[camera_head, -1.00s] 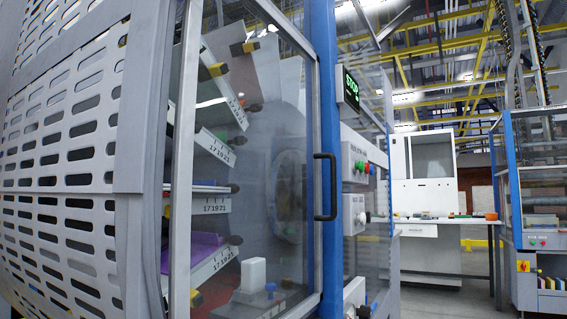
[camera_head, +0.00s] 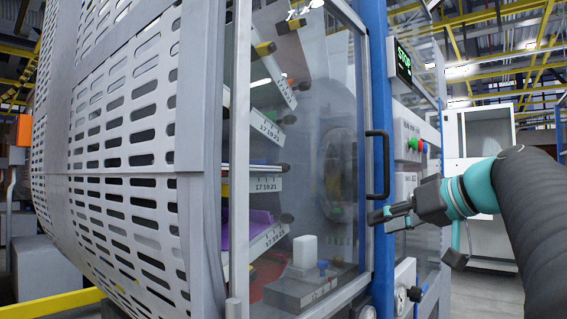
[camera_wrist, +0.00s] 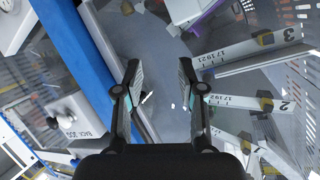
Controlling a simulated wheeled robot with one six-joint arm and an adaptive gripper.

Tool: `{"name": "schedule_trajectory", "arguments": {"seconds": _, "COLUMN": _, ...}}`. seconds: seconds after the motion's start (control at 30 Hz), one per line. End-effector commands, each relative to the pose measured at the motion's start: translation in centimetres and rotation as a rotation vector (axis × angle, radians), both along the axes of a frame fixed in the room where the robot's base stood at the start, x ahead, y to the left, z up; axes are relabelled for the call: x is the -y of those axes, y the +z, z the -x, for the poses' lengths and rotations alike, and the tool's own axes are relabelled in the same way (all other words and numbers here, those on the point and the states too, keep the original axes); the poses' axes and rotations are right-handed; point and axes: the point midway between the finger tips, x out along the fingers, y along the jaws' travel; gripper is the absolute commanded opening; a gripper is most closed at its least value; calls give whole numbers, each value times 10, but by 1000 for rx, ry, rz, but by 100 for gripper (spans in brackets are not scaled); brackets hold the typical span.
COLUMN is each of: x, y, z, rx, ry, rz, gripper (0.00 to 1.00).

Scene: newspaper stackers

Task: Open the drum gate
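The drum gate (camera_head: 340,110) is a clear panel in a grey metal frame, and it looks closed against the blue post (camera_head: 383,262). Its black D-shaped handle (camera_head: 386,165) stands upright near the gate's right edge. In the head view my gripper (camera_head: 378,218) comes in from the right, just below the handle's lower end and apart from it as far as I can tell. The wrist view shows my gripper (camera_wrist: 160,70) with its two fingers spread apart and nothing held between them. I cannot make out the handle in the wrist view.
Behind the gate are numbered drum shelves (camera_head: 268,183) and a white block (camera_head: 305,250). A slotted grey drum cover (camera_head: 120,150) fills the left. A control panel with buttons (camera_head: 413,144) and a green lit display (camera_head: 403,60) stands right of the post.

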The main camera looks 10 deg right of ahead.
Motion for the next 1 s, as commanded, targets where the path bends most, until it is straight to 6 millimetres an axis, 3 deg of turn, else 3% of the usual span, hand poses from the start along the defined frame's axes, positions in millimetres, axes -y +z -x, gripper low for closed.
{"name": "schedule_trajectory", "arguments": {"seconds": 0.03, "x": 25, "y": 25, "z": -1, "rx": 75, "ry": 4, "rz": 11, "gripper": 39}}
{"name": "schedule_trajectory", "arguments": {"seconds": 0.2, "x": 78, "y": 94, "z": 15, "rx": 318, "ry": 56, "rz": 87, "gripper": 39}}
{"name": "schedule_trajectory", "arguments": {"seconds": 0.4, "x": 107, "y": 134, "z": 37, "rx": 484, "ry": 96, "rz": 168, "gripper": 39}}
{"name": "schedule_trajectory", "arguments": {"seconds": 0.53, "x": 109, "y": 141, "z": 40, "rx": 514, "ry": 106, "rz": 184, "gripper": 39}}
{"name": "schedule_trajectory", "arguments": {"seconds": 0.67, "x": 103, "y": 141, "z": 29, "rx": 515, "ry": 109, "rz": 183, "gripper": 39}}
{"name": "schedule_trajectory", "arguments": {"seconds": 1.0, "x": 74, "y": 141, "z": -22, "rx": 513, "ry": 109, "rz": 181, "gripper": 39}}
